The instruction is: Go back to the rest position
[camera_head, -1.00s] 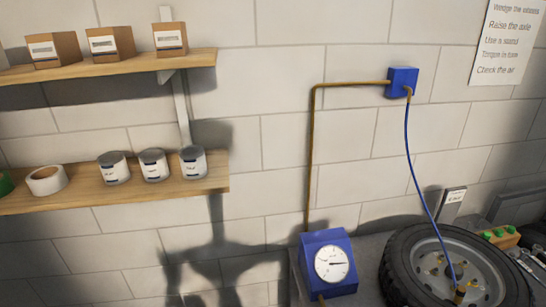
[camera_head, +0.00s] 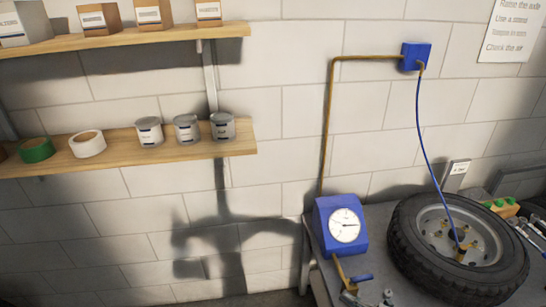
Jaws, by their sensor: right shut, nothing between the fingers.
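My right gripper (camera_head: 368,300) appears only as small grey metal parts at the bottom edge, just below a blue valve lever (camera_head: 361,278). It is shut and holds nothing. Most of it is cut off by the frame, and whether it touches the lever cannot be told. My left gripper is not in view.
A blue gauge box (camera_head: 340,225) and a tyre on a wheel (camera_head: 410,255) sit on the grey bench (camera_head: 376,217) at right. A blue hose (camera_head: 424,140) runs from a wall box (camera_head: 416,56) to the wheel. Two wooden shelves (camera_head: 235,150) hold tins, tape and boxes.

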